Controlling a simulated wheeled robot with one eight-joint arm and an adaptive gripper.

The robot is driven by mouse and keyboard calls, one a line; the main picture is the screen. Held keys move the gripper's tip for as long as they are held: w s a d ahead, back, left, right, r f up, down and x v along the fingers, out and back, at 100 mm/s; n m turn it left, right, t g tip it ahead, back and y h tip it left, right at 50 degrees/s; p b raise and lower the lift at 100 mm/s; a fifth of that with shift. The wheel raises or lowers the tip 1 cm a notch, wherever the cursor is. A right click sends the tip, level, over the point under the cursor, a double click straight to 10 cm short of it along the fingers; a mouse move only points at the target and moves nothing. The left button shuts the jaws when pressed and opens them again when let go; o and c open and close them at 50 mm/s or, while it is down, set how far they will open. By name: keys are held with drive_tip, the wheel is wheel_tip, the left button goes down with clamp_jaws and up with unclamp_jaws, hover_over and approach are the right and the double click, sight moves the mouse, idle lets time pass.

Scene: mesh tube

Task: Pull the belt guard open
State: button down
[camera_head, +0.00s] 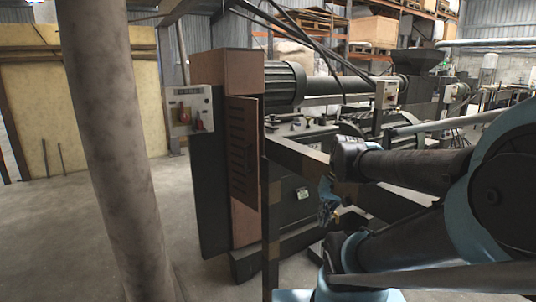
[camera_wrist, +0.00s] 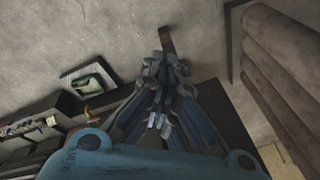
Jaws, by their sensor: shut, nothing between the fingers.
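The belt guard (camera_head: 243,155) is a reddish-brown louvred panel on the tall brown and dark machine housing (camera_head: 228,75). It stands at an angle to the housing front, and a dark edge runs down its right side. My gripper (camera_head: 326,212) is to the right of the guard and apart from it, in front of the machine's dark lower body. In the wrist view my gripper (camera_wrist: 166,66) has its fingers together with nothing between them. A small brown strip (camera_wrist: 167,38) shows just beyond the fingertips there; I cannot tell whether it is part of the guard.
A thick grey post (camera_head: 115,150) stands at the left. A switch box (camera_head: 188,110) is fixed left of the housing. A dark beam (camera_head: 300,160) crosses between the guard and my arm. Bare concrete floor (camera_head: 185,225) lies left of the housing.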

drive_tip(key=w+a+r+m+y, duration=0.1)
drive_tip(key=w+a+r+y, duration=0.25)
drive_tip(key=w, duration=0.75)
drive_tip(key=w+a+r+y, duration=0.3)
drive_tip(key=w+r+y, duration=0.1)
drive_tip(key=w, duration=0.6)
drive_tip(key=w+a+r+m+y, duration=0.1)
drive_tip(key=w+a+r+y, duration=0.25)
drive_tip(key=w, duration=0.75)
drive_tip(key=w+d+f+n+g+y, duration=0.2)
drive_tip(key=w+d+g+y, duration=0.1)
drive_tip(key=w+y, duration=0.3)
drive_tip(key=s+a, duration=0.2)
drive_tip(key=a, duration=1)
drive_tip(key=shift+a+r+h, duration=0.3)
drive_tip(key=shift+h, duration=0.1)
